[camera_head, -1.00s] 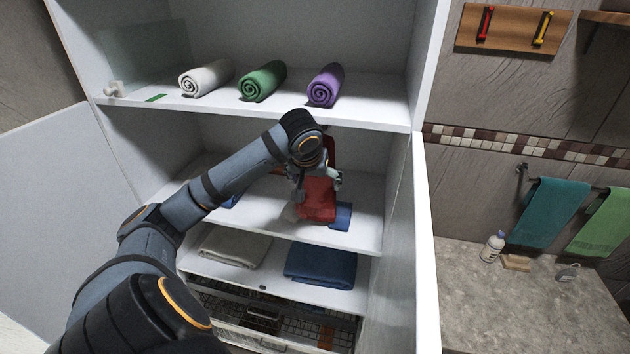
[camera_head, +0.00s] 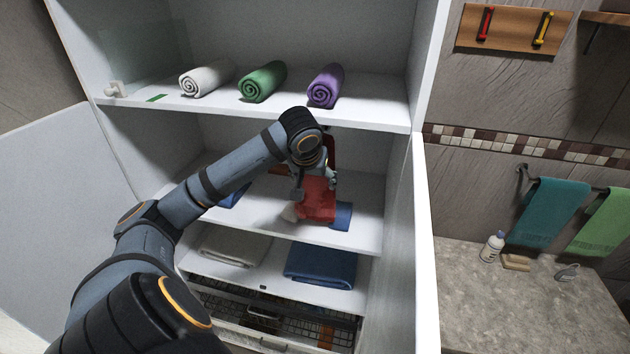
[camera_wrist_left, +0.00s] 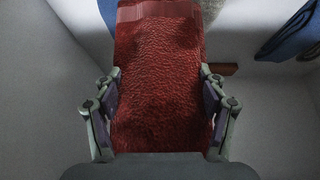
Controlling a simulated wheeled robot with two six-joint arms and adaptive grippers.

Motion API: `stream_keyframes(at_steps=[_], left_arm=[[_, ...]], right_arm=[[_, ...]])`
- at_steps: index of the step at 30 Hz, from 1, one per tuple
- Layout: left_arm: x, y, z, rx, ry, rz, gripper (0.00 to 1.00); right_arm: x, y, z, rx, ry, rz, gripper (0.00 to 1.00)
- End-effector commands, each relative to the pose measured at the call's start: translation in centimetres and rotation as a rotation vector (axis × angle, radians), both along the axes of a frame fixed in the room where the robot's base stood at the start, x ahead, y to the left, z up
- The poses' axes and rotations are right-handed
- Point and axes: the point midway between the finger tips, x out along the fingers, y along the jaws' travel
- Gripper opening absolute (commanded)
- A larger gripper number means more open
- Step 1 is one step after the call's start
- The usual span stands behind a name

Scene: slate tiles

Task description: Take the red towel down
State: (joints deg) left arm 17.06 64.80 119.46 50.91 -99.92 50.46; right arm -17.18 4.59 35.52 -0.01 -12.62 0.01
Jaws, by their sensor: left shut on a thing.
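The red towel (camera_head: 318,200) hangs at my left gripper (camera_head: 322,176) inside the middle compartment of the white cabinet, in front of a blue towel. In the left wrist view the red towel (camera_wrist_left: 160,75) runs up between the two fingers of my left gripper (camera_wrist_left: 158,100), which are shut on it. My left arm comes in from the left and its wrist partly hides the towel's upper part. A small reddish-brown piece shows behind the wrist. My right gripper is not in view.
The cabinet's middle shelf (camera_head: 265,212) also bears blue towels (camera_head: 343,216). Rolled white (camera_head: 207,78), green (camera_head: 263,82) and purple (camera_head: 326,86) towels lie on the shelf above. Folded beige (camera_head: 235,246) and blue (camera_head: 321,265) towels lie below. The cabinet's right wall (camera_head: 398,210) is close to the gripper.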

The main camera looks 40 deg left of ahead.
Motion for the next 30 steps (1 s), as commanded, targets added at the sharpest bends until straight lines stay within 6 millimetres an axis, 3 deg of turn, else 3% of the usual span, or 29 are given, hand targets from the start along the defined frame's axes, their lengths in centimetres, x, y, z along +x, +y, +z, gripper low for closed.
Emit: stream_keyframes(at_steps=[30], left_arm=[[-1.0,-0.6,0.5,0.002,-0.004,0.0,0.34]], right_arm=[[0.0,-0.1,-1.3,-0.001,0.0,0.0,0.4]])
